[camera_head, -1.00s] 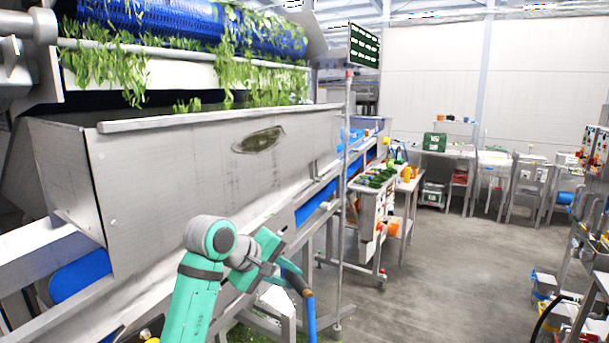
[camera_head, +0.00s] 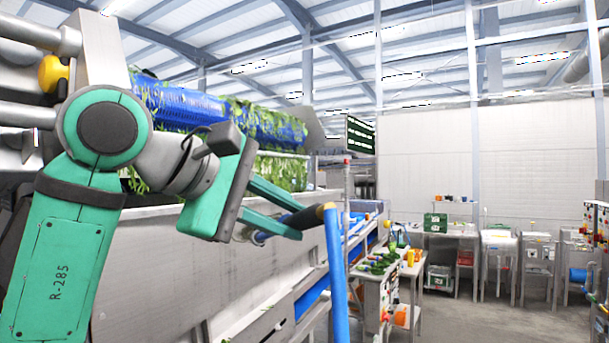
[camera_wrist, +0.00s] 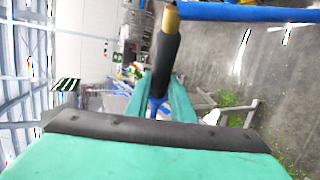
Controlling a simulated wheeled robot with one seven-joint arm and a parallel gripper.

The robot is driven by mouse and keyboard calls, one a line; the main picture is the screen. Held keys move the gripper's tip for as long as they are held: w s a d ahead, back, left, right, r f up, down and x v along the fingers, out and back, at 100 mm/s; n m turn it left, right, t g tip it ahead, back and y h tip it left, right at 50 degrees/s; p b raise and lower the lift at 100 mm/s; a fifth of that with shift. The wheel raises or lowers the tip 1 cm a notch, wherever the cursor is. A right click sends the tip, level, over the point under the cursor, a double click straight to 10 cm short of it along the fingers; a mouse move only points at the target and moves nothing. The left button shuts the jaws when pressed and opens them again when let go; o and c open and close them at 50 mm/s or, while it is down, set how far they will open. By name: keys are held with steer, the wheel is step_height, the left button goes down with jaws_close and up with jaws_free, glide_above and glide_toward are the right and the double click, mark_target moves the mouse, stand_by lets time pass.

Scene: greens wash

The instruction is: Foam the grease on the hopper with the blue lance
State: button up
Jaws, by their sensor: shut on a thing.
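The lance (camera_head: 303,217) has a dark grip, a brass-coloured end fitting and a blue hose (camera_head: 336,270) hanging from it. My gripper (camera_head: 296,226) is shut on the lance, raised in front of the hopper's side. In the wrist view the dark lance body (camera_wrist: 167,62) lies between the green fingers (camera_wrist: 159,92), with a blue part further down. The grey metal hopper (camera_head: 155,265) stands behind my arm at the left. Its dark grease patch does not show now; my arm and gripper cover part of the wall. No foam shows.
Leafy greens hang by a blue roller (camera_head: 185,105) above the hopper. A cart with green items (camera_head: 378,263) and benches stand further back.

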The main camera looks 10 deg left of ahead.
steer(key=s+d+r+h, duration=0.1)
steer(key=s+d+r, duration=0.3)
steer(key=s+r, duration=0.2)
steer(key=shift+w+a+f, duration=0.25)
steer(key=shift+w+a, duration=0.35)
steer(key=shift+w, duration=0.15)
steer(key=shift+w+a+f, duration=0.25)
steer(key=shift+w+a, duration=0.3)
steer(key=shift+w, duration=0.15)
steer(key=shift+w+a+f, duration=0.25)
steer(key=shift+w+a, duration=0.35)
steer(key=shift+w, duration=0.15)
jaws_close()
steer(key=shift+s+a+r, duration=0.1)
steer(key=shift+s+a+r, duration=0.15)
steer(key=shift+s+r, duration=0.15)
steer(key=shift+s, duration=0.3)
steer(key=shift+s+a+r, duration=0.15)
steer(key=shift+s+r, duration=0.1)
steer(key=shift+s, duration=0.35)
